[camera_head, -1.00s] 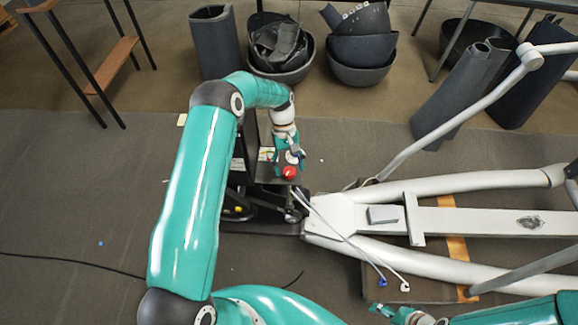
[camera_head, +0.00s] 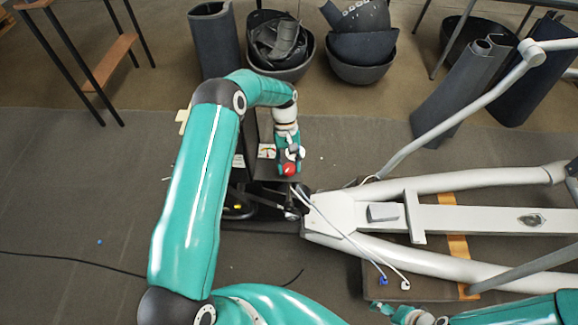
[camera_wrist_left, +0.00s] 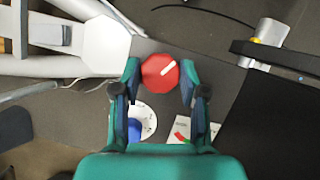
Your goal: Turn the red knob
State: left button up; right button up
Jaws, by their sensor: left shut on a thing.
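The red knob (camera_wrist_left: 160,72) is round with a white pointer mark. It sits on top of the dark machine housing (camera_head: 268,190) and also shows in the head view (camera_head: 289,169). My left gripper (camera_wrist_left: 161,80) reaches down over it, one finger on each side, and is shut on it. In the wrist view the pointer mark slants toward the upper right. My right gripper (camera_head: 400,314) shows only in part at the bottom of the head view, away from the knob. Its jaw state is unclear.
Beside the knob are a white dial with a blue part (camera_wrist_left: 136,128) and a label with red and green marks (camera_wrist_left: 184,131). A grey frame (camera_head: 350,210) extends right. Loose white cables (camera_head: 345,237) hang over it. Black bins (camera_head: 361,66) stand behind.

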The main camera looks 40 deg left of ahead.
pick_arm(q)
jog(key=shift+w+d+f+m+y+b, duration=0.1)
jog(key=shift+f+m+y+b, duration=0.1)
jog(key=shift+m+b, duration=0.3)
jog(key=shift+w+f+m+y+b, duration=0.1)
jog(key=shift+m+y+b, duration=0.1)
jog(key=shift+m+b, duration=0.3)
jog(key=shift+s+r+m+g, duration=0.1)
jog(key=shift+r+m+g, duration=0.2)
jog(key=shift+m, duration=0.4)
jog(key=o, duration=1.1)
pick_arm(e)
notch_tip(320, 180, down, 3)
pick_arm(q)
jog(key=shift+o, duration=0.2)
jog(key=shift+r, duration=0.1)
jog(key=v, duration=1.1)
jog(key=shift+w+r, duration=0.2)
jog(key=shift+r, duration=0.1)
